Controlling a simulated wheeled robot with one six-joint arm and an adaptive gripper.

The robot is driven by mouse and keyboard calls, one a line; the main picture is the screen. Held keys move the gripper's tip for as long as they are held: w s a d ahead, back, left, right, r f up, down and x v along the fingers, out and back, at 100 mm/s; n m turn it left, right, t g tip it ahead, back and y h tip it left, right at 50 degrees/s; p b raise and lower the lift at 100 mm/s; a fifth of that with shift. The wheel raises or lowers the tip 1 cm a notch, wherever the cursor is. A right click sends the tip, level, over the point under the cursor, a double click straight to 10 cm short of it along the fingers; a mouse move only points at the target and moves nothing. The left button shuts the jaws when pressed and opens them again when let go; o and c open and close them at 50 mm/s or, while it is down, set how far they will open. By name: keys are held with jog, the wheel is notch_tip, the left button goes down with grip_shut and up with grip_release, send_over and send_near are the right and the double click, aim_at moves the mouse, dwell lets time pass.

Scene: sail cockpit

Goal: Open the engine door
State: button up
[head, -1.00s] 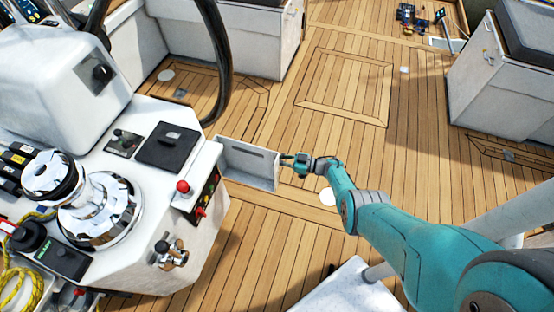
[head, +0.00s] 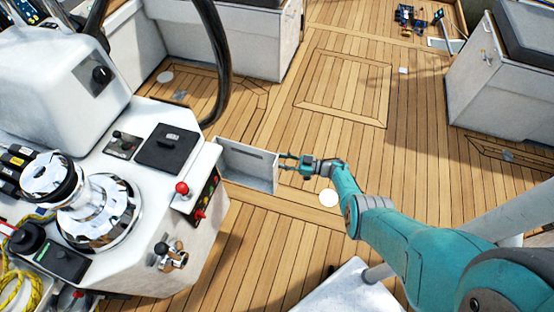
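A white panel, which looks like the engine door (head: 244,166), stands out from the right side of the white console (head: 193,235), upright above the teak deck. It has a dark slot near its top edge. Its far end reaches close to my gripper (head: 283,162). My gripper is just right of that end, with its two fingers spread apart and pointing left. I see nothing held between them. I cannot tell whether a fingertip touches the door's edge. The door's hinge side is hidden behind the console.
The console carries a winch (head: 95,215), a red-knobbed lever (head: 182,190) and a black steering wheel (head: 222,60). White seat lockers stand at the upper left and right (head: 500,85). Small items (head: 415,18) lie at the far end.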

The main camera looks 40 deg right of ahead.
jog(key=v, duration=0.9)
jog(key=shift+s+d, duration=0.2)
jog(key=shift+s, duration=0.1)
